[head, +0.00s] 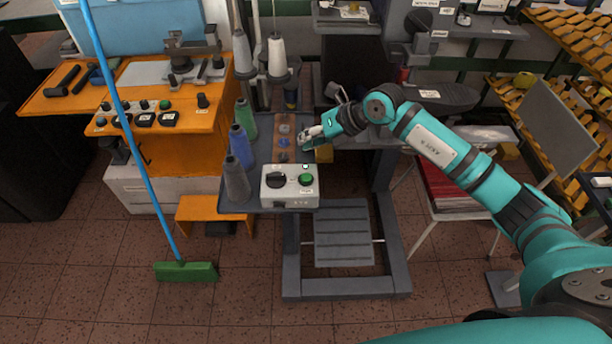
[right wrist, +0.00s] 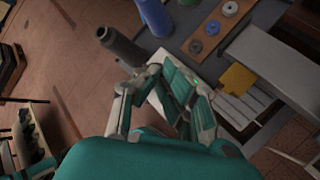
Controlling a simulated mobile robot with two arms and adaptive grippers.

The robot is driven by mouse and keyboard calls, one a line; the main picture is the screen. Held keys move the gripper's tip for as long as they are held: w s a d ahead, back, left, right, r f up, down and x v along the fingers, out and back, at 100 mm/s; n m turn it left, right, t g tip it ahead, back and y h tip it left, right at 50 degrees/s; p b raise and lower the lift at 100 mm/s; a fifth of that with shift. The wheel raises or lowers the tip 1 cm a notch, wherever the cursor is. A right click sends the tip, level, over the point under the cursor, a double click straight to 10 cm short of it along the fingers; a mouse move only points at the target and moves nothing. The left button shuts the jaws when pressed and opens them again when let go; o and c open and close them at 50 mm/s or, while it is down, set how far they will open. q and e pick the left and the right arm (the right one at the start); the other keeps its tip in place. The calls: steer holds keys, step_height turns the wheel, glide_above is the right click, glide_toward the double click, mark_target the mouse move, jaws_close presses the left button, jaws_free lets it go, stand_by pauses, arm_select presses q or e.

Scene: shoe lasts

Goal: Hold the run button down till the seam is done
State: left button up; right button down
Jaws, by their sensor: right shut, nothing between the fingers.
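A light grey control box (head: 290,198) stands at the front edge of the machine table in the head view. It carries a black knob (head: 275,180) on the left and a green button (head: 305,180) on the right. A small pale spot, perhaps a lamp, shows above the green button. My right gripper (head: 306,138) is shut and empty, behind and above the box, apart from the button in the head view. In the right wrist view my right gripper (right wrist: 178,88) covers most of the pale box, and the green button is hidden. My left gripper is not in view.
Green, blue and grey thread cones (head: 237,180) stand left of the box. A brown strip with bobbins (head: 283,135) lies behind it. A yellow block (head: 323,154) is close to my right gripper. A treadle (head: 342,232) is below. A broom (head: 186,271) stands at left.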

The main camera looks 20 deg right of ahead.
mark_target(307, 175)
step_height(307, 175, down, 9)
steer(key=b, duration=0.6)
stand_by(1.5)
steer(key=shift+f+b, duration=0.35)
steer(key=shift+b, duration=0.05)
